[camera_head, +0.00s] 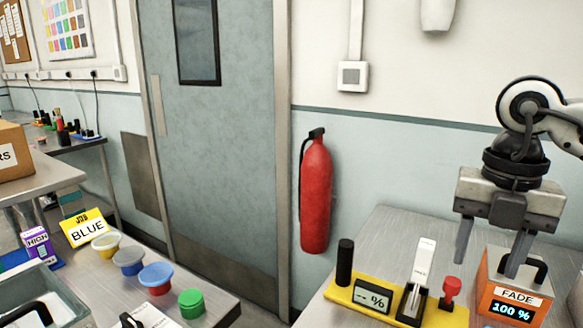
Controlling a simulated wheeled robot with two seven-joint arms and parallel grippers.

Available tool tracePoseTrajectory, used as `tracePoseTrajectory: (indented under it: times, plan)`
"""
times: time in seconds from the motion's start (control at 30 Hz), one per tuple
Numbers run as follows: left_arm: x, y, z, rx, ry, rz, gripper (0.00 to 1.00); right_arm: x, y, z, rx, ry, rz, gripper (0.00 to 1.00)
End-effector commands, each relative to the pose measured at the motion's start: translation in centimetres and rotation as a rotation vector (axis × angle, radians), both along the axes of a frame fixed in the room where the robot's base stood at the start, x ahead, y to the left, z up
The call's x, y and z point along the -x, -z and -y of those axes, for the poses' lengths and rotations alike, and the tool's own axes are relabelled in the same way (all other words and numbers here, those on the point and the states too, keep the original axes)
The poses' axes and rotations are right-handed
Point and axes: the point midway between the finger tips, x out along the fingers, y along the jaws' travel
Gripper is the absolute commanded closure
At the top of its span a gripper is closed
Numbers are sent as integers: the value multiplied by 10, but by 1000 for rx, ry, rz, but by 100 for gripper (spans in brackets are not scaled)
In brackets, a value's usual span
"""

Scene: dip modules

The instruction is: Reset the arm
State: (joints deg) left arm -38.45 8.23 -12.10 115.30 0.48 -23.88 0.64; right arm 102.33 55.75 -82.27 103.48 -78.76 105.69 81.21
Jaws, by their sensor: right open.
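My right gripper (488,268) hangs at the right of the head view with its fingers pointing down. Its two grey fingers are spread apart with nothing between them. It is above the right bench, by the orange box (492,312) marked "FADE" and "100 %". The right finger overlaps this box's black handle in the picture; I cannot tell whether they touch. My left gripper is not in view.
The right bench holds a yellow base (342,297) with a "- %" display, a white strip (422,262) and a red-topped piece (450,288). A red extinguisher (315,195) hangs on the wall.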

Motion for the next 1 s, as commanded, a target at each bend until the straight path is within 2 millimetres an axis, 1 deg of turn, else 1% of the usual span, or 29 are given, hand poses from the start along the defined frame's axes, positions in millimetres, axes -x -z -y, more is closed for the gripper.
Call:
tracePoseTrajectory:
  times: [0.03,0.17,0.37,0.47,0.57,0.6,0.67,0.7,0.77,0.8,0.87,0.9,0.97,1.0]
  plan:
    - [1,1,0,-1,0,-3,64,1,8,-11,-32,-33,-17,51]
    - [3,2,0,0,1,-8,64,4,26,-42,-144,-126,-49,51]
    - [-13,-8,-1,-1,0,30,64,16,51,-98,-357,-266,-107,51]
    - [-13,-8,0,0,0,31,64,27,62,-132,-504,-333,-138,51]
    - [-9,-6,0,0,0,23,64,42,70,-171,-695,-392,-172,51]
    - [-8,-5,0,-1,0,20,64,49,72,-189,-792,-411,-185,51]
    - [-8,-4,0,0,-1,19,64,60,71,-217,-961,-425,-203,51]
    - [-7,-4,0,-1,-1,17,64,67,67,-235,-1089,-420,-210,51]
    - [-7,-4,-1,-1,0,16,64,74,59,-259,-1282,-386,-212,51]
    - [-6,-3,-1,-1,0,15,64,76,52,-271,-1406,-343,-206,51]
    - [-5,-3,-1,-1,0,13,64,73,43,-283,-1582,-250,-186,51]
    - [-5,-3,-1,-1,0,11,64,69,38,-288,-1690,-172,-168,51]
    - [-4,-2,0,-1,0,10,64,58,35,-289,-1832,-25,-131,51]
    - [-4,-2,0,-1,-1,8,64,48,36,-288,-1911,90,-102,51]
